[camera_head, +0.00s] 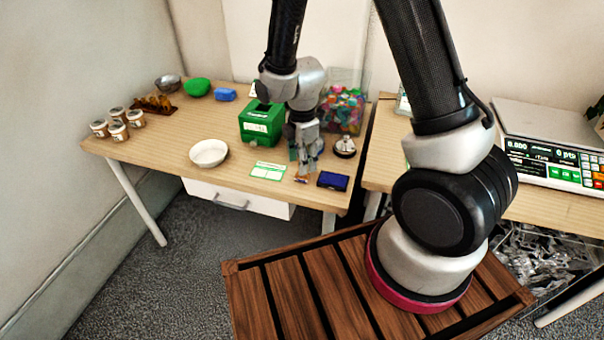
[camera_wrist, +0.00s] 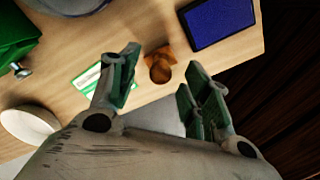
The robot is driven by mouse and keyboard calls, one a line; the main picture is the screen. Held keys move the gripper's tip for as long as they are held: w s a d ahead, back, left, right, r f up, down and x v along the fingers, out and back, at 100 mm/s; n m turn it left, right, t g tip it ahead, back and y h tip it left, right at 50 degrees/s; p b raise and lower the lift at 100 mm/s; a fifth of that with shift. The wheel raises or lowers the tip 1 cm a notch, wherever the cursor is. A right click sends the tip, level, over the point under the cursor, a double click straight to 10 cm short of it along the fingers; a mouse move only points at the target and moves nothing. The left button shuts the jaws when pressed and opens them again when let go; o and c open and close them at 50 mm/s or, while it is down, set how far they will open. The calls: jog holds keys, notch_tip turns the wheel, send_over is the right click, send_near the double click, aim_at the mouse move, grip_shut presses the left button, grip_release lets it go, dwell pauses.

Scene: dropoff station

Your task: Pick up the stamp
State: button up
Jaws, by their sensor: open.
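The stamp (camera_wrist: 160,66), a small brown wooden piece with a round knob, is on the table in the wrist view, between and beyond my fingertips. In the head view only a bit of orange-brown (camera_head: 301,180) shows below my gripper (camera_head: 307,168). My gripper is open, with green-padded fingers apart on either side of the stamp in the wrist picture. It appears above the stamp, and I see no contact. A blue ink pad (camera_head: 333,181) in a dark case lies to the right of the stamp; it also shows in the wrist view (camera_wrist: 218,20).
A green-and-white card (camera_head: 268,171) lies left of the stamp. A white bowl (camera_head: 209,153), a green box (camera_head: 262,123), a clear bin of colourful pieces (camera_head: 342,110) and a round dark-based object (camera_head: 345,147) stand nearby. The table's front edge is close to the stamp.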

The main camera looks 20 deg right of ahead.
notch_tip(320, 180, down, 3)
jog(key=shift+f, duration=0.2)
grip_shut()
jog(key=shift+r, duration=0.2)
notch_tip(320, 180, up, 10)
jog(key=shift+f, duration=0.1)
dwell(0.4)
jog(key=c, duration=1)
grip_release()
